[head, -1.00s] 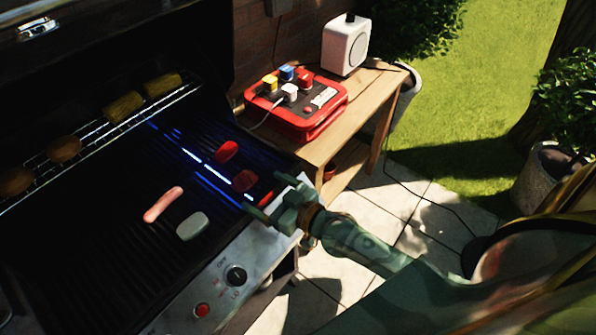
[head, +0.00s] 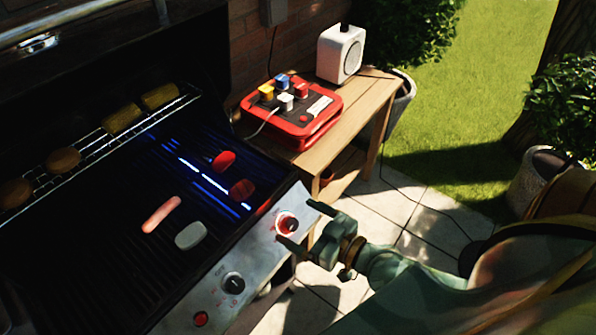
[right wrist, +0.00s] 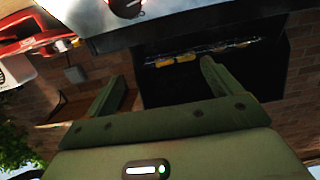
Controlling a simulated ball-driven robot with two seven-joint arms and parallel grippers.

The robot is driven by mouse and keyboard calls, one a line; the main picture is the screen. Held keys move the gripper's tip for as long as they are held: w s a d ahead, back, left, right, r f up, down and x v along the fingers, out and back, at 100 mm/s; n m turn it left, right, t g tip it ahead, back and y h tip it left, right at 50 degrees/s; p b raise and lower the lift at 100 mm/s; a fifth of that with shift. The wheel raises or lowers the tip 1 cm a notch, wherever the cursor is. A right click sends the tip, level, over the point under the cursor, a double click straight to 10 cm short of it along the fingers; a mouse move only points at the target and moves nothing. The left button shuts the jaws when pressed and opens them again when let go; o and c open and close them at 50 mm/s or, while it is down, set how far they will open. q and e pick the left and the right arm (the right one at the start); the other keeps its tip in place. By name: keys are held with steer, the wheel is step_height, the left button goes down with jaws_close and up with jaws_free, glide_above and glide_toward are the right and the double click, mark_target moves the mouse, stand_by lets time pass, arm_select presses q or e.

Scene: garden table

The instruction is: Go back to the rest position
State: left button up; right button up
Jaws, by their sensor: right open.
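My right gripper (head: 300,225) is open and empty, in front of the grill's control panel (head: 262,252) near a red-lit knob (head: 288,224). In the right wrist view its two green fingers (right wrist: 160,92) stand wide apart with nothing between them. My right arm comes in from the lower right. My left gripper does not show in either view.
The grill grate (head: 120,262) holds a sausage (head: 161,214), a pale slab (head: 190,235) and two reddish pieces (head: 223,161). Corn and buns lie on the upper rack (head: 92,138). A wooden side table (head: 350,122) carries a red box (head: 290,120) and a white speaker (head: 341,53).

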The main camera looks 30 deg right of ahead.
steer(key=s+d+f+g+h+p, duration=0.15)
steer(key=s+d+f+g, duration=0.3)
steer(key=f, duration=0.65)
steer(key=s+d+f+g+h+p, duration=0.1)
steer(key=s+d+f+g+h, duration=0.4)
steer(key=f, duration=0.7)
steer(key=s+d+f+g+p, duration=0.1)
steer(key=s+f, duration=0.3)
steer(key=s, duration=0.3)
steer(key=s+f+g+p, duration=0.1)
steer(key=s+f+p, duration=0.15)
steer(key=s, duration=0.45)
steer(key=s+a+f+g+p, duration=0.1)
steer(key=s+a+g+p, duration=0.1)
steer(key=s+a, duration=0.5)
steer(key=shift+s+f+g+y+p, duration=0.25)
steer(key=shift+s+g+y+p, duration=0.15)
steer(key=shift+s, duration=0.8)
